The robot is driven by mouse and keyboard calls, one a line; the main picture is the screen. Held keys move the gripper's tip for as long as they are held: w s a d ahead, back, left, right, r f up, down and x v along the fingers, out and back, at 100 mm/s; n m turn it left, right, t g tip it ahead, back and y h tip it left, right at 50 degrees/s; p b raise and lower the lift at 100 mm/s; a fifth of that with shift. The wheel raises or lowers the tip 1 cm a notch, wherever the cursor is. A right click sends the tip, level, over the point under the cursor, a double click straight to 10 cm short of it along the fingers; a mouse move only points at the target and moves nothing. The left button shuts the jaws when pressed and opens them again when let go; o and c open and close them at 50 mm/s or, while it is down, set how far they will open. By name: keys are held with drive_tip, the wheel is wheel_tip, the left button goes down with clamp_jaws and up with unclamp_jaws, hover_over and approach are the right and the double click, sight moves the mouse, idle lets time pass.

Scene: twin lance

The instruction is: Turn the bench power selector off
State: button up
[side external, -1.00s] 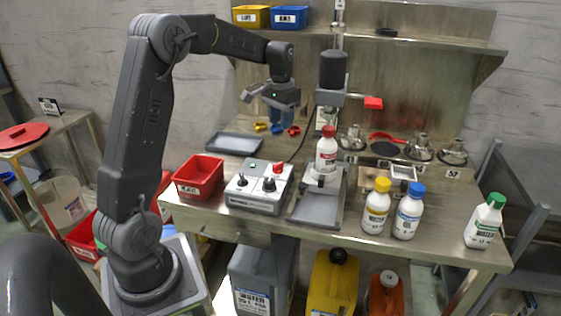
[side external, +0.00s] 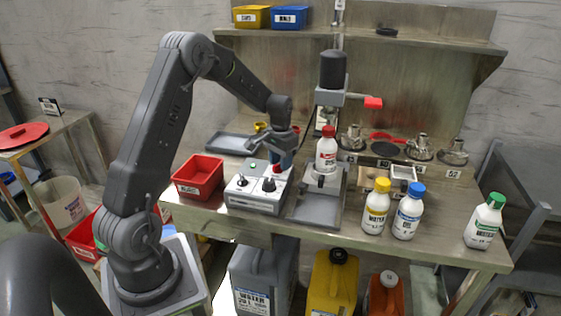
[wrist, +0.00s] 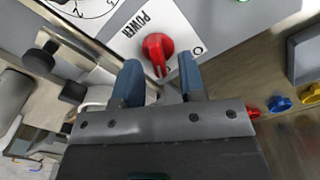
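The power selector is a red knob (wrist: 156,46) on a pale panel beside the printed word POWER in the wrist view. Its narrow end points down toward my gripper's palm, near a partly hidden mark; an O mark lies to its right. In the side view the red knob (side external: 277,169) is on the back right of the grey control box (side external: 252,204). My gripper (wrist: 159,64) is open, its two blue fingers on either side of the knob's lower end with gaps showing. In the side view my gripper (side external: 281,160) is just above the knob; contact cannot be told.
The box also carries a black knob (side external: 268,185), a toggle switch (side external: 242,181) and a green light (side external: 253,165). A stand with a red-capped bottle (side external: 326,152) is close on the right. A red bin (side external: 199,178) stands left of the box.

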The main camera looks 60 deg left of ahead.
drive_tip(key=shift+f, duration=0.15)
drive_tip(key=shift+c, duration=0.3)
clamp_jaws()
drive_tip(key=shift+n, duration=0.3)
drive_tip(key=n, duration=0.5)
drive_tip(key=shift+s+a+n, duration=0.15)
drive_tip(key=shift+a+n, duration=0.1)
drive_tip(key=shift+n, duration=0.05)
drive_tip(key=n, duration=0.5)
drive_tip(key=shift+s+a+n, duration=0.15)
drive_tip(key=shift+s+n, duration=0.1)
drive_tip(key=shift+n, duration=0.05)
idle(0.3)
drive_tip(key=shift+o, duration=0.3)
unclamp_jaws()
